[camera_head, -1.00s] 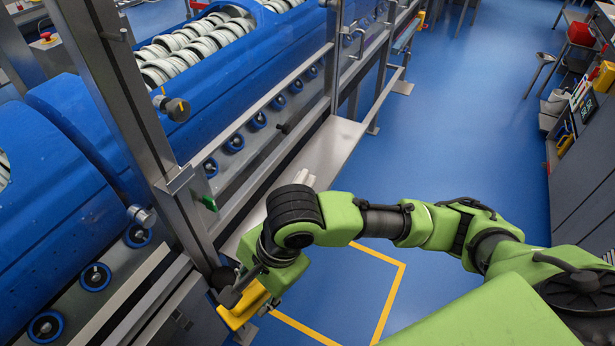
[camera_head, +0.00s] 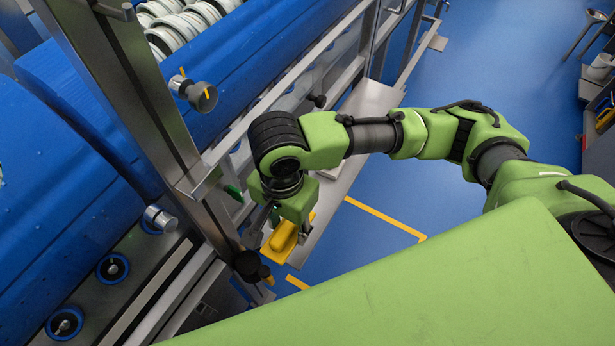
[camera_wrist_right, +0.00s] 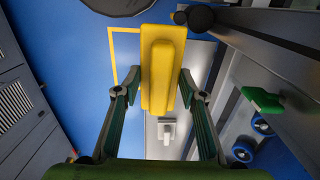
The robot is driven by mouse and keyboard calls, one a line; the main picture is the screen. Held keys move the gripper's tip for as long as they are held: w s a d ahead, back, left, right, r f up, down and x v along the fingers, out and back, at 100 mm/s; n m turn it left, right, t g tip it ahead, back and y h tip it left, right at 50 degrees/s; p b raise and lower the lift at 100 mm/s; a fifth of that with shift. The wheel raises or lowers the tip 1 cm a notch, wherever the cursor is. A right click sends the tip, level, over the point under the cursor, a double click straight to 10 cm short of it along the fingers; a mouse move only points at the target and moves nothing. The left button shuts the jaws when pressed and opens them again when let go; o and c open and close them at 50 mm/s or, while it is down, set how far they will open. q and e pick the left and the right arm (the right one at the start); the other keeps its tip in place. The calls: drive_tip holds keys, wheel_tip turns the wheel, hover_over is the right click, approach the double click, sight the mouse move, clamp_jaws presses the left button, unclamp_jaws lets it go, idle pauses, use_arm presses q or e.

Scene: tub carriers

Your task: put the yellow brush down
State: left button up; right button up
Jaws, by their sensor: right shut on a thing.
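The yellow brush (camera_head: 282,238) is in my right gripper (camera_head: 291,232), which hangs down beside the machine in the head view. In the right wrist view, the brush (camera_wrist_right: 161,65) lies lengthwise between the two fingers of the right gripper (camera_wrist_right: 158,88), which is shut on it. Its yellow back faces the wrist camera, so its underside is hidden. It shows in front of a pale metal ledge (camera_head: 372,103) that runs along the machine; I cannot tell whether they touch. My left gripper is not in view.
A steel post (camera_head: 135,95) and a black knob (camera_head: 247,265) stand close left of the brush. A small white object (camera_wrist_right: 166,131) shows against the ledge in the right wrist view. The blue machine (camera_head: 225,75) fills the left. Blue floor (camera_head: 490,60) is clear beyond my arm.

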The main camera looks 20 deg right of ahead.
drive_tip(key=w+d+f, duration=0.2)
drive_tip(key=w, duration=0.1)
drive_tip(key=w+d+f, duration=0.1)
drive_tip(key=w, duration=0.1)
drive_tip(key=shift+w+d, duration=0.1)
drive_tip(key=shift+w, duration=0.05)
drive_tip(key=w+f, duration=0.1)
drive_tip(key=w+d+f, duration=0.1)
drive_tip(key=f, duration=0.1)
drive_tip(key=w+f, duration=0.1)
drive_tip(key=shift+w+d+f, duration=0.2)
drive_tip(key=shift+w+f, duration=0.1)
drive_tip(key=shift+f, duration=0.05)
drive_tip(key=shift+w+d+f, duration=0.1)
drive_tip(key=shift+f, duration=0.05)
drive_tip(key=shift+w+d+f, duration=0.1)
drive_tip(key=shift+w+f, duration=0.1)
drive_tip(key=shift+f, duration=0.1)
wheel_tip(320, 180, down, 2)
drive_tip(key=shift+f, duration=0.5)
drive_tip(key=o, duration=1)
drive_tip(key=shift+c, duration=0.2)
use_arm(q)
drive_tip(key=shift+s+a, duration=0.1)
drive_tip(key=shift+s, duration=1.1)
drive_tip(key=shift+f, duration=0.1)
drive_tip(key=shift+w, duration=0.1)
use_arm(e)
wheel_tip(320, 180, up, 12)
